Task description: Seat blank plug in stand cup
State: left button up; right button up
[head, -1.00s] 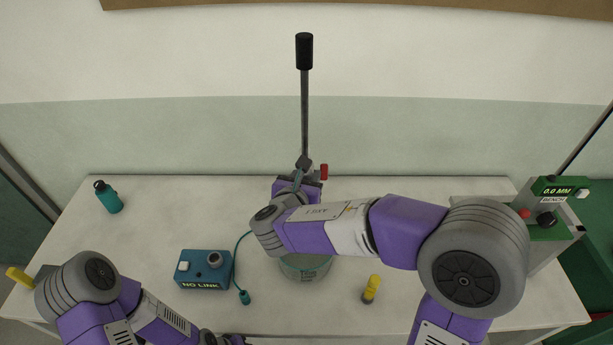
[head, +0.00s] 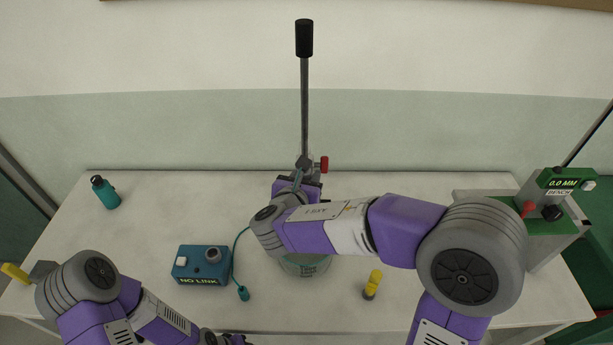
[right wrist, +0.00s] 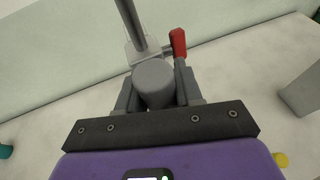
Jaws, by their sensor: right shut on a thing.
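My right gripper (head: 299,183) is at the back middle of the bench, and the arm hides much of it. In the right wrist view my right gripper (right wrist: 157,84) is shut on a grey cylindrical body (right wrist: 154,80). A thin upright rod (head: 304,105) with a black grip rises behind it, and a red lever (head: 324,164) sits at its right. A yellow plug-like piece (head: 375,277) stands in a small dark grey foot at front right; I cannot tell whether this is the blank plug and stand cup.
A pale green round vessel (head: 305,266) is partly hidden under my right forearm. A teal box (head: 202,264) reading NO LINK has a cable ending in a teal plug (head: 243,293). A teal bottle (head: 105,192) stands far left. A green readout (head: 565,181) shows 0.0 MM at right.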

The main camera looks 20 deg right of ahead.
jog(key=shift+f, duration=0.2)
jog(key=o, duration=0.8)
jog(key=shift+c, duration=0.2)
jog(key=o, duration=0.4)
jog(key=shift+s+d+r, duration=0.1)
jog(key=shift+s, duration=0.05)
jog(key=shift+r, duration=0.1)
jog(key=shift+s+a+r, duration=0.15)
jog(key=shift+s+a, duration=0.1)
jog(key=shift+a, duration=0.3)
jog(key=v, duration=0.6)
jog(key=shift+s+d, duration=0.25)
jog(key=shift+s, duration=0.1)
